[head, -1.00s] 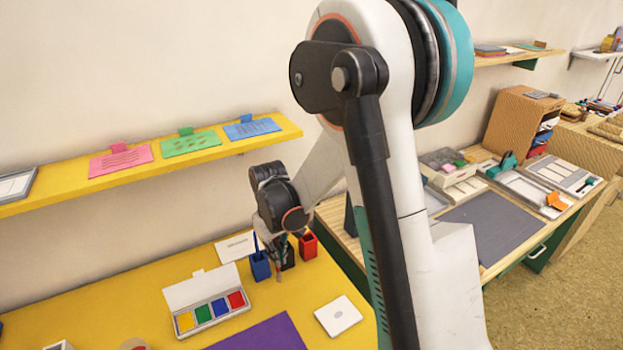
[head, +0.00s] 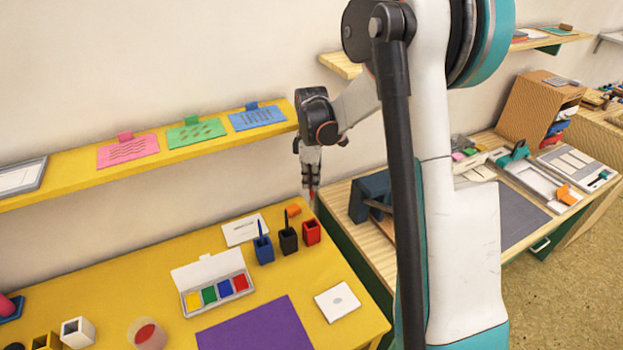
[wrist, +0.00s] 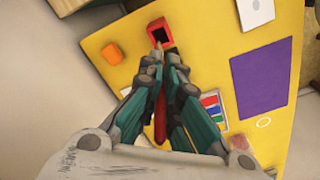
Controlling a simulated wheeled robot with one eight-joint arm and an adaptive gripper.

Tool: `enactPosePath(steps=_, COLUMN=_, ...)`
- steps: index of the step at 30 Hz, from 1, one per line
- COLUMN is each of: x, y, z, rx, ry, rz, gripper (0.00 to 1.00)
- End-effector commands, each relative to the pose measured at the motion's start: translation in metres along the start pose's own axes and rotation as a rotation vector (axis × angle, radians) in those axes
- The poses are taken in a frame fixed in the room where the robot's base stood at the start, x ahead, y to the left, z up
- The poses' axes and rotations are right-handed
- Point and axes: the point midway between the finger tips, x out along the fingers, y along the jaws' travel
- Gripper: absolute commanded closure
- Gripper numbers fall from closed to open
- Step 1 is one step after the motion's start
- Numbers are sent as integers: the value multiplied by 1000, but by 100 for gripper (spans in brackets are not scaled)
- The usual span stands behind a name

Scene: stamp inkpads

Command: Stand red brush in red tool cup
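My gripper (head: 311,178) is shut on the red brush (head: 312,189) and holds it roughly upright above the far right end of the yellow table. In the wrist view the red brush (wrist: 160,118) lies between my two fingers (wrist: 158,85), its lighter end pointing toward the cup. The red tool cup (head: 312,233) stands on the table below my gripper, with clear air between it and the brush. In the wrist view the cup (wrist: 160,34) shows its dark opening just beyond the fingertips. The cup looks empty.
A black cup (head: 288,241) and a blue cup (head: 263,250), each with a brush, stand left of the red cup. An orange block (head: 293,210) lies behind it. The inkpad box (head: 209,283) and purple mat (head: 255,328) lie in front. A yellow shelf (head: 75,167) hangs behind.

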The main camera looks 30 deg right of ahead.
Motion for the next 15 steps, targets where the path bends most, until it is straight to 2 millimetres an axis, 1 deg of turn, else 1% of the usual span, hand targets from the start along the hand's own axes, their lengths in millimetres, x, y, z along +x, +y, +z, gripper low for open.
enactPosePath(steps=1, x=5, y=0, z=0, rx=0, ry=0, rz=0, gripper=100)
enactPosePath(steps=15, x=39, y=0, z=0, rx=1, ry=0, rz=0, gripper=100)
